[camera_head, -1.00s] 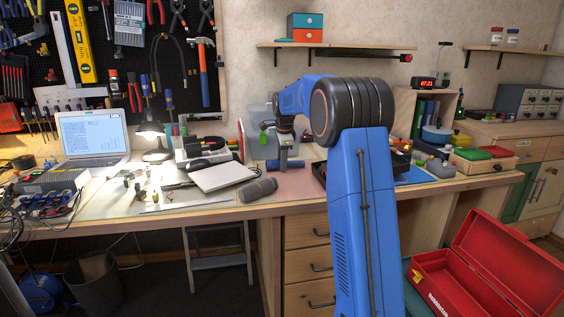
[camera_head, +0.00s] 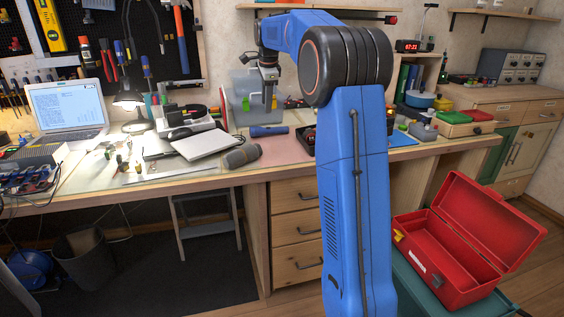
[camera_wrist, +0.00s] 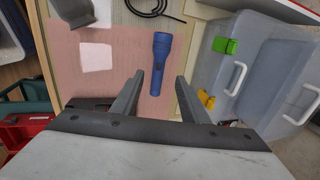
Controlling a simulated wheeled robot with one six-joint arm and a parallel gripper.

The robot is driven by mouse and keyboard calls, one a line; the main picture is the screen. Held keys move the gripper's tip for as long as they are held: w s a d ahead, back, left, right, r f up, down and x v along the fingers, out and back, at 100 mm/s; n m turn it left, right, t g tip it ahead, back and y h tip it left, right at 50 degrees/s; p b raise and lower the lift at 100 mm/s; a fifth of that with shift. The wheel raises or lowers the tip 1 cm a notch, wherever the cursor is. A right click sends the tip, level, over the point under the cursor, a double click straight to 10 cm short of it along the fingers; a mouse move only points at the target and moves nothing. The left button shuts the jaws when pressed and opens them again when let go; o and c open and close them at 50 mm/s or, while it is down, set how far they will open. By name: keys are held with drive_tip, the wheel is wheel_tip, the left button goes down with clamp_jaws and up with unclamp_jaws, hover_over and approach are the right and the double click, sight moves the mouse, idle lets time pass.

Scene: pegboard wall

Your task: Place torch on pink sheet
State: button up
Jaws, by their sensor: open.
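The blue torch (camera_head: 268,131) lies on its side at the back part of the pink sheet (camera_head: 287,152) on the workbench. In the wrist view the torch (camera_wrist: 159,62) rests on the pink sheet (camera_wrist: 115,75), with pink showing beside it. My gripper (camera_head: 270,105) hangs above the torch, clear of it. In the wrist view my gripper (camera_wrist: 160,80) has its fingers apart with nothing between them, and the torch is below and beyond the tips.
A grey translucent bin (camera_head: 243,104) stands behind the torch; it has green and yellow clips (camera_wrist: 226,45) in the wrist view. A dark cylindrical speaker (camera_head: 241,157) and a closed laptop-like slab (camera_head: 207,145) lie to the left. An open red toolbox (camera_head: 450,262) stands lower right.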

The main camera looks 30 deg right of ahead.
drive_tip(key=s+a+n+t, duration=0.1)
drive_tip(key=s+a+n, duration=0.5)
drive_tip(key=s, duration=0.7)
drive_tip(key=s+a+n, duration=0.5)
drive_tip(key=s+a, duration=0.3)
drive_tip(key=s, duration=0.5)
drive_tip(key=s+a+f+n, duration=0.2)
drive_tip(key=s+f, duration=0.3)
drive_tip(key=s, duration=0.3)
drive_tip(key=s+a+f+n, duration=0.2)
drive_tip(key=s+f+n, duration=0.2)
drive_tip(key=s, duration=0.4)
drive_tip(key=s+a+f+n+t, duration=0.1)
drive_tip(key=s+a+f+n, duration=0.1)
drive_tip(key=s+f+n, duration=0.2)
drive_tip(key=s+f, duration=0.3)
drive_tip(key=s, duration=0.2)
drive_tip(key=shift+y, duration=0.4)
